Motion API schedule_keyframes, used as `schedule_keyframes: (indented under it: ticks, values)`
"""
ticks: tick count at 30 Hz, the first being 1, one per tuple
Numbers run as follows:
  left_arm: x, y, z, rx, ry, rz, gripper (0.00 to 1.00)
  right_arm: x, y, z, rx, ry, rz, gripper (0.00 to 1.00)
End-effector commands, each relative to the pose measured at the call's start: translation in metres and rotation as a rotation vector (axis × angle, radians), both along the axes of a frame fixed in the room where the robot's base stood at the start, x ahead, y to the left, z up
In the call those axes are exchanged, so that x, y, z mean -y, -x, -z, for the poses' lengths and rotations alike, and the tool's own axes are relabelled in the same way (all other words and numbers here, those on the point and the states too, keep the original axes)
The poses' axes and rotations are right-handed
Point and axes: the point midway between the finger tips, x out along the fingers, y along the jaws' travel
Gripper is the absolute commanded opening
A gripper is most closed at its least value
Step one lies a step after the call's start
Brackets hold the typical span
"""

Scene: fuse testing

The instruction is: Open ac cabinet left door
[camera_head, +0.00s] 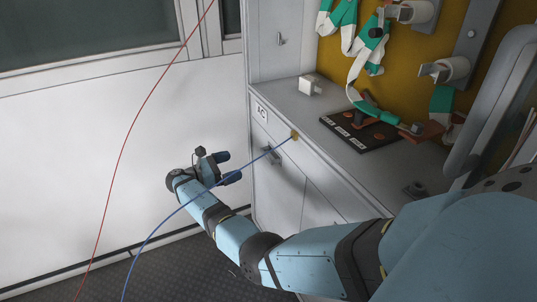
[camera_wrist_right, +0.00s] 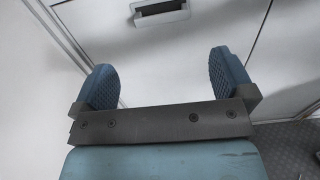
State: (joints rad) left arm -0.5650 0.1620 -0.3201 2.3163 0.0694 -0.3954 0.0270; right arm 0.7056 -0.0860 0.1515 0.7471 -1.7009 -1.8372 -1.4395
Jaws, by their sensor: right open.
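The grey AC cabinet has its left door (camera_head: 276,182) closed, below the counter and the AC label (camera_head: 261,112). A small handle (camera_head: 271,154) sits near the door's top; it also shows in the right wrist view as a recessed pull (camera_wrist_right: 160,13). My right gripper (camera_head: 229,167) is open and empty, a short way to the left of the handle. In the right wrist view, the two blue fingers (camera_wrist_right: 163,62) are spread apart, with the handle beyond and between them, not touching. My left gripper is out of view.
The counter (camera_head: 330,165) holds a white block (camera_head: 309,85) and a dark labelled board (camera_head: 360,130). A red line and a blue line (camera_head: 165,218) cross the view. The floor (camera_head: 180,270) left of the cabinet is clear.

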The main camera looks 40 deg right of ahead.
Motion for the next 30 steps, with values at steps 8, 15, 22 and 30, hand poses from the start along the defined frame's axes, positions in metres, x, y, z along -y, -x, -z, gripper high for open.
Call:
schedule_keyframes:
  ticks: [8, 15, 22, 30]
  values:
    - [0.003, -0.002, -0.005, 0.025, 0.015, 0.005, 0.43, 0.049, 0.016, 0.001, 0.001, 0.001, 0.003, 1.00]
    - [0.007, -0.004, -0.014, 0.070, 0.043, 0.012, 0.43, 0.095, 0.031, 0.002, 0.002, 0.001, 0.002, 1.00]
    - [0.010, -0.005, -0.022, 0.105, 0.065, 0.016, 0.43, 0.121, 0.039, 0.001, 0.001, -0.001, 0.000, 1.00]
    - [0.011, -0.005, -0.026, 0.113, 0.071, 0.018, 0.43, 0.127, 0.040, 0.000, 0.001, -0.001, 0.000, 1.00]
